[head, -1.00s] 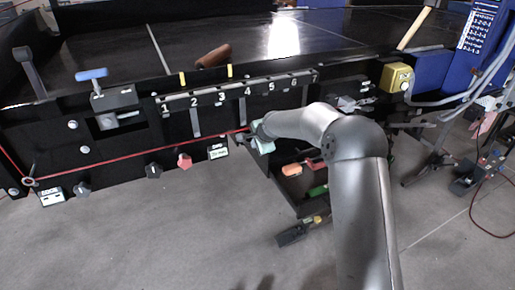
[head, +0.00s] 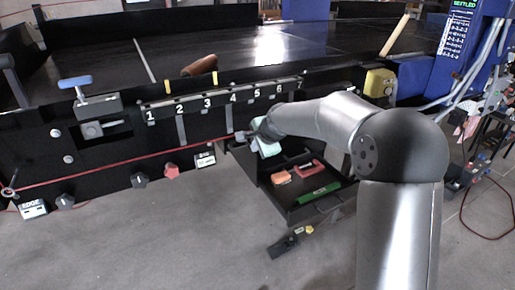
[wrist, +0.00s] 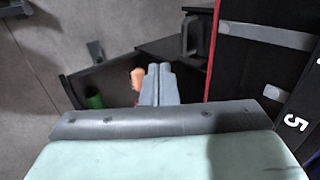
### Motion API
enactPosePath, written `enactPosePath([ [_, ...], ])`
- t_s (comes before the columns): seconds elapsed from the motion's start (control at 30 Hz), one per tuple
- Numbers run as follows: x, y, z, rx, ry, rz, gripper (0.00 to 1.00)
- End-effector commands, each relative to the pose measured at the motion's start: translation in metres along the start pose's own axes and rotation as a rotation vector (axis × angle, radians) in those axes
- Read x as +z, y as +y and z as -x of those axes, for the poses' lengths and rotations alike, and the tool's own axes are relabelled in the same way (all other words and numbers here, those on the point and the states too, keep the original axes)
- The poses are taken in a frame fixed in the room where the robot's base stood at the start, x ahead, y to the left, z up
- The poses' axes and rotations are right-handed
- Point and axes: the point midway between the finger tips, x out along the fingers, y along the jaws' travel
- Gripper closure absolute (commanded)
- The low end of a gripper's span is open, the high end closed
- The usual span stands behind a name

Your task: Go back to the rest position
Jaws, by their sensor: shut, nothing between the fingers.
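My gripper (head: 244,136) is in front of the black conveyor side panel, by the red cord and just below the numbered strip. In the wrist view its two grey fingers (wrist: 158,84) are together with nothing held between them. My arm reaches in from the right and hides part of the panel. The open black drawer (head: 325,205) lies below and to the right of my gripper. It holds an orange item (head: 281,178), a red item (head: 311,169) and a green item (head: 318,194).
A red cord (head: 110,168) runs along the panel past black and red knobs (head: 171,171). A blue-handled clamp (head: 75,82) is at the left. A yellow box (head: 379,83) is on the right. A dark object (head: 283,246) lies on the floor. Grey floor (head: 150,245) in front is clear.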

Motion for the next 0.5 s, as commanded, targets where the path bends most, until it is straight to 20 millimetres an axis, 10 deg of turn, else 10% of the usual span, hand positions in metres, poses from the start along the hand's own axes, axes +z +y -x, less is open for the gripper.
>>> enactPosePath([
  [0.27, 0.004, 0.017, 0.028, 0.04, 0.007, 0.073, 1.0],
  [0.5, 0.018, 0.134, 0.116, 0.294, -0.01, 0.481, 1.0],
])
